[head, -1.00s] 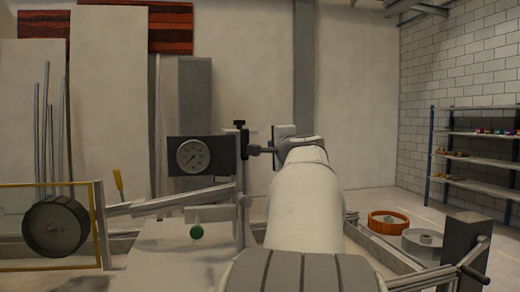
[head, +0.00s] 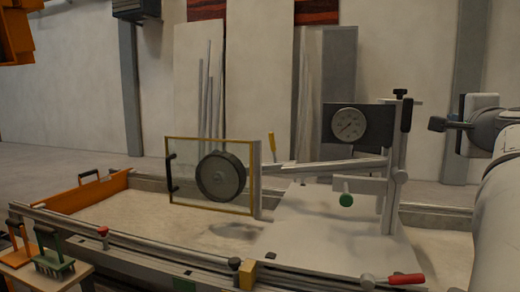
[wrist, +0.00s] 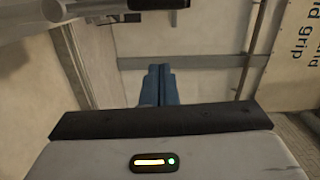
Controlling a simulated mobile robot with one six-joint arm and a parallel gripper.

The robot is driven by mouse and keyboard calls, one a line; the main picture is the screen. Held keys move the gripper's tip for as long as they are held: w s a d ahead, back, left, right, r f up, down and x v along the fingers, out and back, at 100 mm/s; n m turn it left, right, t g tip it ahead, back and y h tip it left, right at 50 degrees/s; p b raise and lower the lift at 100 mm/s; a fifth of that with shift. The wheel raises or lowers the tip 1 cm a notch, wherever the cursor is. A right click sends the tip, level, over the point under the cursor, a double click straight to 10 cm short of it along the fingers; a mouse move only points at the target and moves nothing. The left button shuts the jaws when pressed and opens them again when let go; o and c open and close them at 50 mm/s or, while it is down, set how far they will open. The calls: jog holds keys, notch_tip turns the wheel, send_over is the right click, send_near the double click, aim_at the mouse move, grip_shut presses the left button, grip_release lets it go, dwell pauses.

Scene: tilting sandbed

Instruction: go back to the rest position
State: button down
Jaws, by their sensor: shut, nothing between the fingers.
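My gripper (wrist: 159,72) shows in the wrist view as two blue fingers lying against each other, shut with nothing between them. Pale wall and floor surfaces lie beyond the fingertips, and nothing touches them. In the head view my arm fills the right edge, and the gripper itself cannot be made out there. The sandbed (head: 150,212) lies across the middle of the head view, apart from my arm. A black wheel (head: 221,176) stands behind a yellow-framed clear panel over the sand.
A dial gauge (head: 348,124) stands on a post beside my arm. A red-handled lever (head: 405,279) is on the front rail. An orange end wall (head: 88,195) closes the bed at left. Brushes (head: 52,252) stand on a small table at front left.

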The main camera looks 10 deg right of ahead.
jog(key=w+a+f+n+g+y+p, duration=0.25)
jog(key=a+f+n+y+p, duration=0.3)
jog(key=a, duration=0.65)
jog(key=w+a+f+n+g+y+p, duration=0.2)
jog(key=a+f+n+g+y+p, duration=0.3)
jog(key=a+f, duration=0.55)
jog(key=s+a+f+n+g+h+p, duration=0.1)
jog(key=s+a+f+n+g+p, duration=0.1)
jog(key=s+a+f+n, duration=0.3)
jog(key=s+a+f+n+g+h+p, duration=0.1)
jog(key=s+a+f+n+g+p, duration=0.2)
jog(key=s+a+n, duration=0.4)
jog(key=s+a+f+g, duration=0.1)
jog(key=s+f, duration=0.1)
jog(key=s, duration=0.1)
jog(key=shift+s+a+f, duration=0.2)
